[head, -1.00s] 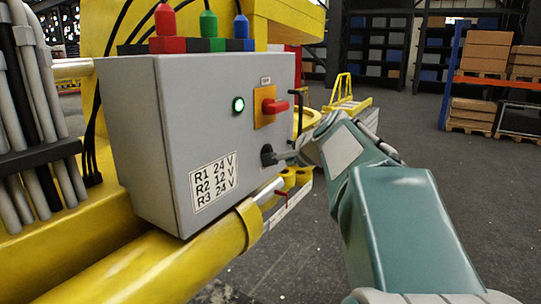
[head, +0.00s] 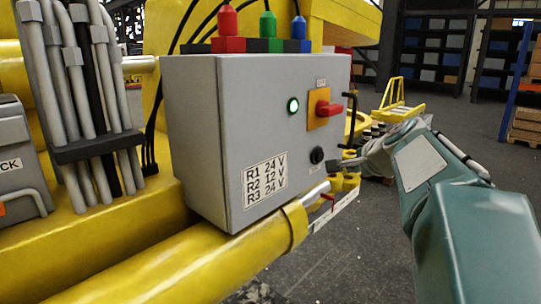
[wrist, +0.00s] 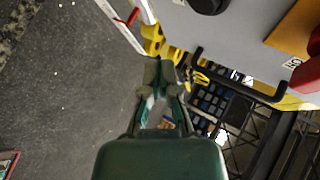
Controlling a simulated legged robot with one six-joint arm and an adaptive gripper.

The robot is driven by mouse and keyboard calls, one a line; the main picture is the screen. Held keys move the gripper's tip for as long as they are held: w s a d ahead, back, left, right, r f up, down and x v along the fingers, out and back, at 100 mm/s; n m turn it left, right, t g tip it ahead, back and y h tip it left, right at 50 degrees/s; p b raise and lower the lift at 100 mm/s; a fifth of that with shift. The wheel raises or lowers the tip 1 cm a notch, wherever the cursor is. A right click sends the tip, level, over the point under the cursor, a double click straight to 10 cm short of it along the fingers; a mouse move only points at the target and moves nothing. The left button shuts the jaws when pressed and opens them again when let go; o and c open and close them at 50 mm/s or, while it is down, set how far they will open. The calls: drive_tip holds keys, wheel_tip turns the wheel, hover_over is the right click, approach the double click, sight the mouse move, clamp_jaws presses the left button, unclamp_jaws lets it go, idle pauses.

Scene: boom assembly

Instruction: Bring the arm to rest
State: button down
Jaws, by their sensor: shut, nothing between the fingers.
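My gripper (head: 337,163) is at the end of my teal arm, to the right of the grey control box (head: 205,150) in the head view. Its fingers are together and hold nothing. The fingertips are close to the black round knob (head: 317,155) on the box's front face, with a small gap to its right. In the wrist view my gripper (wrist: 160,75) points past the edge of the box, and the knob (wrist: 208,4) is at the top.
The box carries a lit green lamp (head: 293,105), a red switch (head: 328,109) and a black handle (head: 352,118). A yellow boom (head: 200,268) runs below it. Grey hoses (head: 72,70) stand at left. Open dark floor (head: 340,250) lies to the right.

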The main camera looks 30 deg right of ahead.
drive_tip(key=s+a+f+n+g+y, duration=0.1)
drive_tip(key=s+a+f+n, duration=0.15)
drive_tip(key=a, duration=0.45)
drive_tip(key=s+a+f+n+g+y, duration=0.1)
drive_tip(key=s+a+f+n, duration=0.1)
drive_tip(key=a+f+n, duration=0.3)
drive_tip(key=s+a+f+n+g+y, duration=0.1)
drive_tip(key=s+a+n, duration=0.15)
drive_tip(key=a, duration=0.55)
drive_tip(key=s+a+f+n+g, duration=0.2)
drive_tip(key=s+a+f+n, duration=0.5)
drive_tip(key=s+f+n, duration=0.2)
drive_tip(key=shift+s+a+f+g+h, duration=0.3)
drive_tip(key=shift+s+a+f+g, duration=0.1)
drive_tip(key=shift+s, duration=0.45)
